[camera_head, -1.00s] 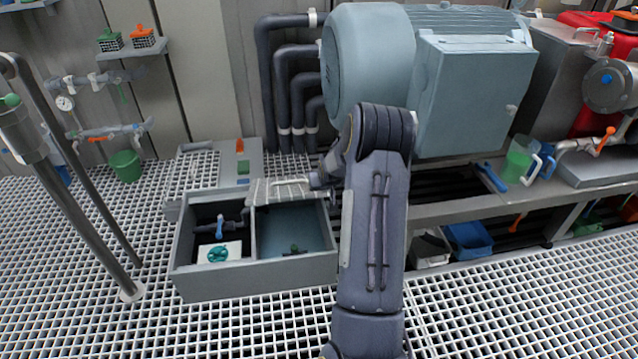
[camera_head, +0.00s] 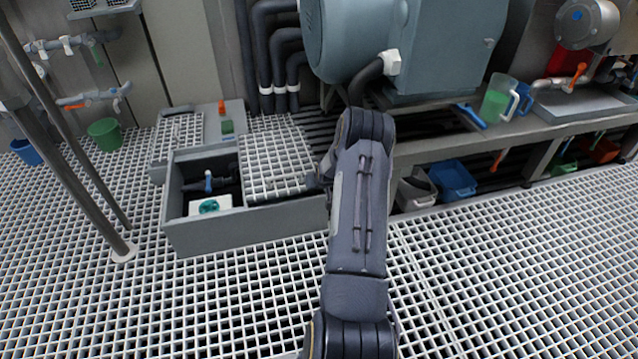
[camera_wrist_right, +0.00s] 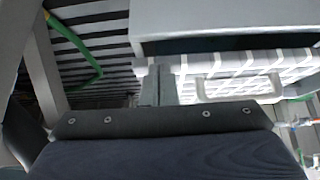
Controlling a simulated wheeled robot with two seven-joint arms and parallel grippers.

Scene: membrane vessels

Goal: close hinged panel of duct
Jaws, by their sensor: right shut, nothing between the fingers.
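The duct is a grey open box (camera_head: 245,231) set in the floor grating, left of my right arm in the head view. Its hinged panel (camera_head: 275,160) is a pale grating that lies over the right compartment, with a thin dark gap under its near edge. I cannot tell if it is fully seated. The left compartment is open. My right gripper (camera_head: 316,183) is by the panel's near right corner, partly hidden by the arm. In the right wrist view its fingers (camera_wrist_right: 158,85) are shut and empty, beside a grating with a loop handle (camera_wrist_right: 240,88). My left gripper is out of view.
A blue-handled valve (camera_head: 208,182) and a white block with a teal wheel (camera_head: 208,206) are in the left compartment. A large grey machine (camera_head: 420,45) and a bench (camera_head: 450,146) stand behind and right. A metal pole (camera_head: 75,175) stands left. Floor in front is clear.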

